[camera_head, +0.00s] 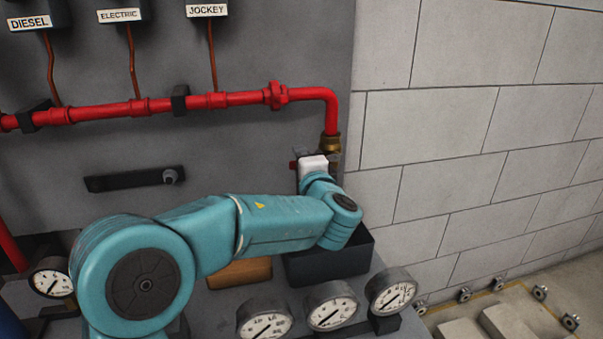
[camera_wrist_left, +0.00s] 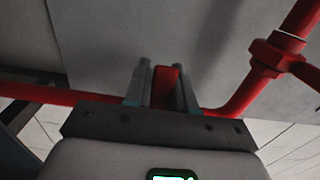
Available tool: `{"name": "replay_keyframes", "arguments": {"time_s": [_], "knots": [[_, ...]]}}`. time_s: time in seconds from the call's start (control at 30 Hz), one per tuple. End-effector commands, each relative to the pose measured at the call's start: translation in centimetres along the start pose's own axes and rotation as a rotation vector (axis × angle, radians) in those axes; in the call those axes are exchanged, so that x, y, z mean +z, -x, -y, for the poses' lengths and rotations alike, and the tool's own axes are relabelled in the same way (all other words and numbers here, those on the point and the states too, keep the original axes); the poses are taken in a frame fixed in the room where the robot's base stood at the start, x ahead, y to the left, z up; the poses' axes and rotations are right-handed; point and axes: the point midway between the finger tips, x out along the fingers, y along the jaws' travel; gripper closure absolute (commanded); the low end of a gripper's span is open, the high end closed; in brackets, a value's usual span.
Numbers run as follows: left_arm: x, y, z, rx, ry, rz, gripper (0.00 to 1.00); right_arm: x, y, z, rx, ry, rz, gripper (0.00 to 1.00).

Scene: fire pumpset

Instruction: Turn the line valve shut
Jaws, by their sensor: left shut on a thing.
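The line valve sits on the red pipe's down-leg at the right, below a brass fitting (camera_head: 330,143). Most of its body is hidden behind my left wrist. A small red part, seemingly its handle (camera_head: 293,165), shows just left of the wrist. My left gripper (camera_wrist_left: 165,85) is shut on the red handle (camera_wrist_left: 166,90), which stands between the two grey fingers in the wrist view. In the head view the fingers are hidden by the white wrist housing. My right gripper is not in view.
A red pipe (camera_head: 105,111) runs along the grey panel above my arm. A black bracket (camera_head: 135,178) is to the left. A dark open bin (camera_head: 330,262), a wooden block (camera_head: 240,273) and several gauges (camera_head: 332,306) lie below my arm. A block wall (camera_head: 480,120) stands at the right.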

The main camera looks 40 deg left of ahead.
Motion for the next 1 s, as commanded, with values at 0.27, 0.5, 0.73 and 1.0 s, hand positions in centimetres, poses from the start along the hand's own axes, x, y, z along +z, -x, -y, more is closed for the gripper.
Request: {"name": "replay_keyframes", "arguments": {"time_s": [0.27,0.5,0.73,1.0], "knots": [[0.0,0.1,-0.2,0.007,0.009,-0.001,1.00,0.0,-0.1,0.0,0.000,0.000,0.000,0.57],[0.0,0.0,-0.2,0.006,0.008,-0.001,0.54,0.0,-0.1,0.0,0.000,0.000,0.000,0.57],[-0.1,0.2,-0.1,0.004,0.008,-0.001,0.54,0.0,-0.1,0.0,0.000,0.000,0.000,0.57],[-0.2,5.2,-0.1,0.004,0.009,-0.007,0.54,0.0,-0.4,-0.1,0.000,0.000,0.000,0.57]]}}
